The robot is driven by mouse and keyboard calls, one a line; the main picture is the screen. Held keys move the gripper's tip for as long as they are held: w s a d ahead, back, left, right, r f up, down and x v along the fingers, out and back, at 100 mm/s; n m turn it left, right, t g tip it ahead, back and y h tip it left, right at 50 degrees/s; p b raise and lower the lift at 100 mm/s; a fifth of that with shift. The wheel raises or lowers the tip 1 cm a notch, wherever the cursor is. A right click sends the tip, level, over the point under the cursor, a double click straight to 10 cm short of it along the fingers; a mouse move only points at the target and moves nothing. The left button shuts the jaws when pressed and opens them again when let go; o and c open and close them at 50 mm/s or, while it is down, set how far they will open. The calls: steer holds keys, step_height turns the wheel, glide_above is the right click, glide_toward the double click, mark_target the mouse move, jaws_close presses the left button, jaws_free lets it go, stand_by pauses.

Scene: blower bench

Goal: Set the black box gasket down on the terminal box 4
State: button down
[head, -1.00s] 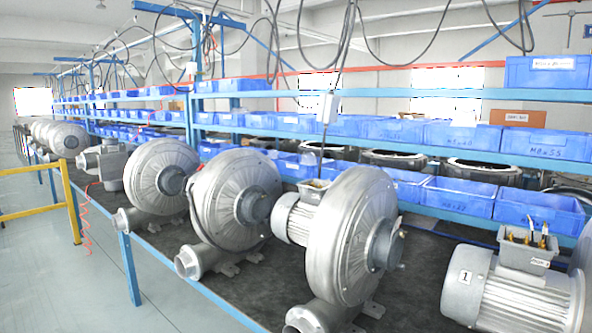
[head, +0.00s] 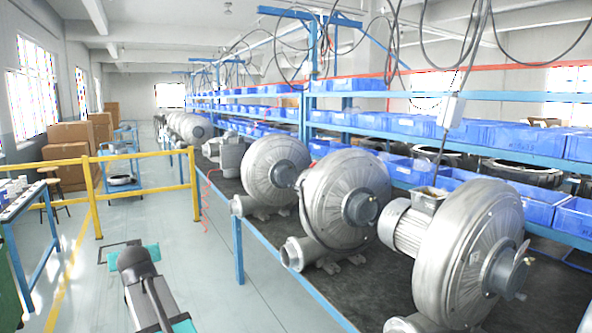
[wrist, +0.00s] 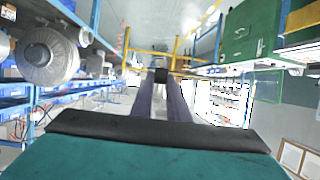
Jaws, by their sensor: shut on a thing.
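The black box gasket shows in the wrist view as a small dark piece (wrist: 162,76) between my fingertips. My gripper (wrist: 161,83) is shut on it, away from the bench. In the head view a thin black square outline (head: 119,243), which looks like the gasket, shows just past my arm over the floor; my fingers are hidden there. An open grey terminal box (head: 429,196) sits on the motor behind the nearest large blower. I cannot read its number. Terminal box 4 cannot be made out; other boxes are hidden behind blowers or too small.
Silver blowers (head: 347,205) stand in a row along the dark bench (head: 345,285). Shelves of blue bins (head: 470,133) and hanging cables are behind them. A yellow railing (head: 140,157) crosses the left. The grey floor (head: 205,270) before the bench is clear.

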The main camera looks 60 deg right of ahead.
steer(key=s+d+r+m+g+h, duration=0.1)
steer(key=s+d+m, duration=0.15)
steer(key=d, duration=0.55)
steer(key=s+d+r+m+g+h, duration=0.1)
steer(key=s+d+r+h, duration=0.15)
steer(key=d, duration=0.65)
steer(key=s+d+r+m+g+h, duration=0.1)
steer(key=s+d, duration=0.3)
steer(key=d, duration=0.4)
steer(key=s+d+r+m+g+h+p, duration=0.1)
steer(key=s+d+r+m+g, duration=0.15)
steer(key=s+d, duration=0.65)
steer(key=s+d+r+m+g+h+p, duration=0.1)
steer(key=s+d+m+g+h, duration=0.15)
steer(key=s+d, duration=0.65)
steer(key=s+d+r+m+g, duration=0.3)
steer(key=s+d, duration=0.5)
steer(key=s, duration=0.6)
steer(key=s+d+r+m+g+y, duration=0.1)
steer(key=s+d+r+m+g, duration=0.2)
steer(key=s+d, duration=0.6)
steer(key=s+d+r+m+g+y+p, duration=0.1)
steer(key=s+d+r+m+g, duration=0.2)
steer(key=s+d, duration=0.5)
steer(key=s+r+g, duration=0.1)
steer(key=s, duration=1)
steer(key=shift+s+d+r+g, duration=0.3)
steer(key=shift+r, duration=0.05)
steer(key=shift+w+a+f+b, duration=0.1)
steer(key=shift+b, duration=0.4)
